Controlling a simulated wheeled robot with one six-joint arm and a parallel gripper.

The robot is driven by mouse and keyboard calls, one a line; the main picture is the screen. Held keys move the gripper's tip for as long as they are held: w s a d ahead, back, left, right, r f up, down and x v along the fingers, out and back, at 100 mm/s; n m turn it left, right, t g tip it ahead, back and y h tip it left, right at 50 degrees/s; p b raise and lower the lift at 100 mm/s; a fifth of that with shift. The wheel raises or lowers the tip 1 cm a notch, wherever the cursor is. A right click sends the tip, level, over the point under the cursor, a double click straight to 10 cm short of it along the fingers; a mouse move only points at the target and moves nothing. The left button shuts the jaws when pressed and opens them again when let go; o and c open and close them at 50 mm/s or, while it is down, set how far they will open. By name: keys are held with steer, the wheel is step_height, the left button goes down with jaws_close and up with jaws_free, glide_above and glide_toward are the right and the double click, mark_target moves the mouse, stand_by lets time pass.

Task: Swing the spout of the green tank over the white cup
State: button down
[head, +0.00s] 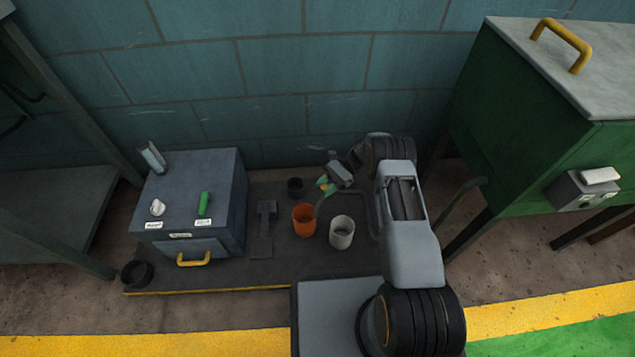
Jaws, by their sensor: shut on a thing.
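The white cup (342,233) stands upright on the dark floor mat, right of an orange cup (304,220). My gripper (328,184) is above and behind the two cups, shut on a small green and yellow part at the thin grey spout (319,204). The spout curves down from my gripper, and its lower end looks to be by the right rim of the orange cup, left of the white cup. My arm hides much of the pipe between there and the right side. A large green tank-like box (520,125) stands on legs at the right.
A blue-grey box (190,205) with a green lever (204,204) and a yellow handle stands left on the mat (225,277). A small black cup (295,187) and a grey flat tool-like piece (264,232) are near the cups. A tiled wall closes the back.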

steer(key=s+d+n+g+h, duration=0.1)
steer(key=d+n+g+h, duration=0.4)
steer(key=n, duration=0.1)
steer(key=shift+s+d+b, duration=0.3)
steer(key=shift+s+d, duration=0.1)
steer(key=shift+n+h, duration=0.3)
steer(key=c, duration=0.8)
jaws_free()
steer(key=shift+d, duration=0.1)
steer(key=s+d+r+p, duration=0.1)
steer(key=s+r+p, duration=1)
steer(key=s+r, duration=0.2)
steer(key=shift+s, duration=0.45)
